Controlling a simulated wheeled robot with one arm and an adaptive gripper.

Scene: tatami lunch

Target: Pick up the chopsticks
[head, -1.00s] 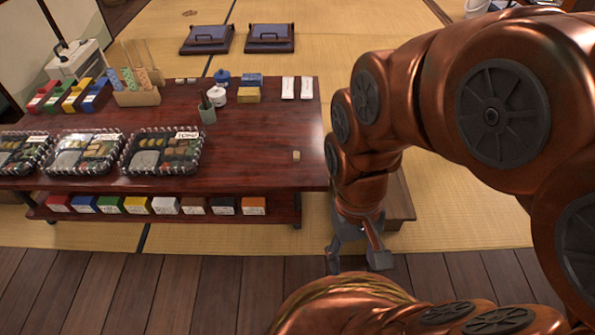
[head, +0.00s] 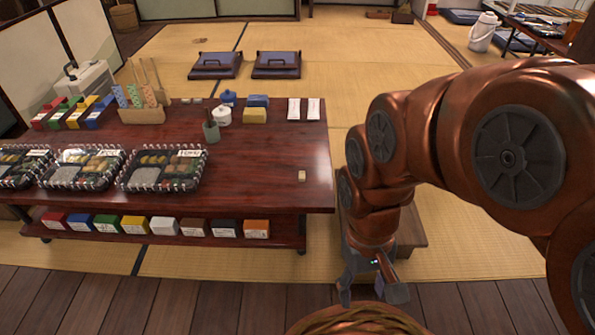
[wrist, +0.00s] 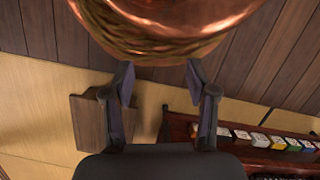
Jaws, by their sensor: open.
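No chopsticks can be made out with certainty. A small beige block (head: 302,176) lies near the table's right end. My gripper (head: 370,296) hangs low in front of the table's right end, apart from it, fingers downward. In the wrist view my gripper (wrist: 160,75) is open, with nothing between its fingers.
Bento trays (head: 163,168) line the table's left front. Coloured boxes (head: 164,225) fill its lower shelf. A low wooden stool or step (head: 411,232) stands right of the table, behind my arm; it shows in the wrist view (wrist: 90,122).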

